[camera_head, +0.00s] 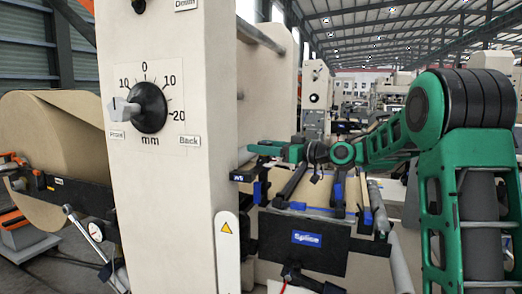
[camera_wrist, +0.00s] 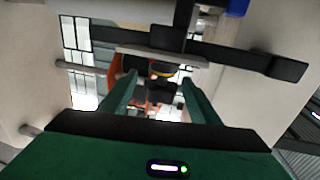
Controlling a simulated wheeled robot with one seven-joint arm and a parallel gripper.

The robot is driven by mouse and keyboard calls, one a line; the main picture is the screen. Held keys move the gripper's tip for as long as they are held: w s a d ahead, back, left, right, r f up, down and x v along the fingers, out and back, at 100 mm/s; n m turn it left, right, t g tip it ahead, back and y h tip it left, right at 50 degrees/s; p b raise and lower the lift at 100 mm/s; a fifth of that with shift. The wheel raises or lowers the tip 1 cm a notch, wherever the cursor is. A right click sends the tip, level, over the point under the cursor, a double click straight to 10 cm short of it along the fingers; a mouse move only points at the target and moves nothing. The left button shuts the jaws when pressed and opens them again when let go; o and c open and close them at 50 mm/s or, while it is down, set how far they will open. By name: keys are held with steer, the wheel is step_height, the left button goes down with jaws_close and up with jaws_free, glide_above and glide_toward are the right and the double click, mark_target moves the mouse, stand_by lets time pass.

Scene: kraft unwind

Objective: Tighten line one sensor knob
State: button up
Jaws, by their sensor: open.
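I cannot make out a part clearly marked as the line one sensor knob. A black dial knob (camera_head: 150,108) with a pale pointer stands on the cream machine post (camera_head: 165,190), over a scale in mm. Its pointer is turned to the left. My gripper (camera_head: 262,148) is right of that post, apart from the dial, level above the splice table (camera_head: 318,240). In the wrist view my gripper (camera_wrist: 158,88) has its two green fingers spread, with nothing held between them. A black bar (camera_wrist: 230,55) with an end block (camera_wrist: 288,68) crosses above the fingers.
A large brown paper roll (camera_head: 45,150) stands left of the post. A black bracket with blue parts (camera_head: 245,178) sits just under my gripper. Cream walls flank the gripper closely in the wrist view. A metal rod (camera_wrist: 80,65) shows on the left.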

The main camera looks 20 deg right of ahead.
steer(key=shift+w+a, duration=0.2)
steer(key=shift+a, duration=0.05)
steer(key=c, duration=1.1)
steer(key=shift+o, duration=0.2)
